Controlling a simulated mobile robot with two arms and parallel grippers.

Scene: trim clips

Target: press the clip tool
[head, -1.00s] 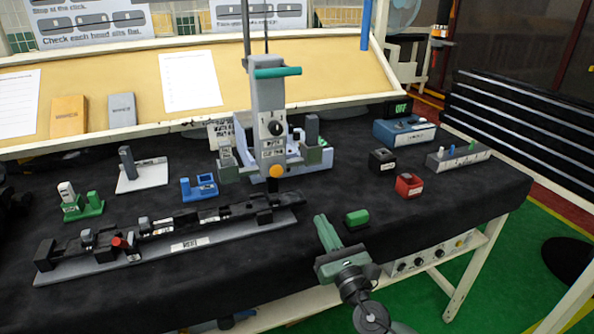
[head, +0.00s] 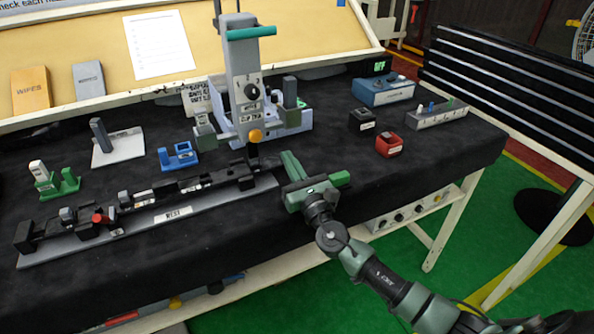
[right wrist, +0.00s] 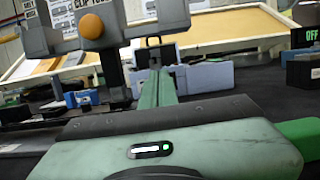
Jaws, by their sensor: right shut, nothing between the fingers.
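The clip tool (head: 240,85) is a tall grey press with a green crossbar handle (head: 251,33), a dark dial and an orange round button (head: 255,136) low on its front. Its foot stands by the right end of the black rail (head: 190,187). My right gripper (head: 287,156) is shut and empty, its green fingers pointing at the bench just right of and in front of the tool. In the right wrist view the orange button (right wrist: 92,26) is left of and above the shut fingertips (right wrist: 155,72); contact cannot be told. My left gripper is not in view.
Red (head: 389,145) and black (head: 362,119) blocks, a blue box (head: 388,92) and a grey peg strip (head: 436,113) stand to the right. Blue (head: 178,155) and green (head: 54,182) holders are left.

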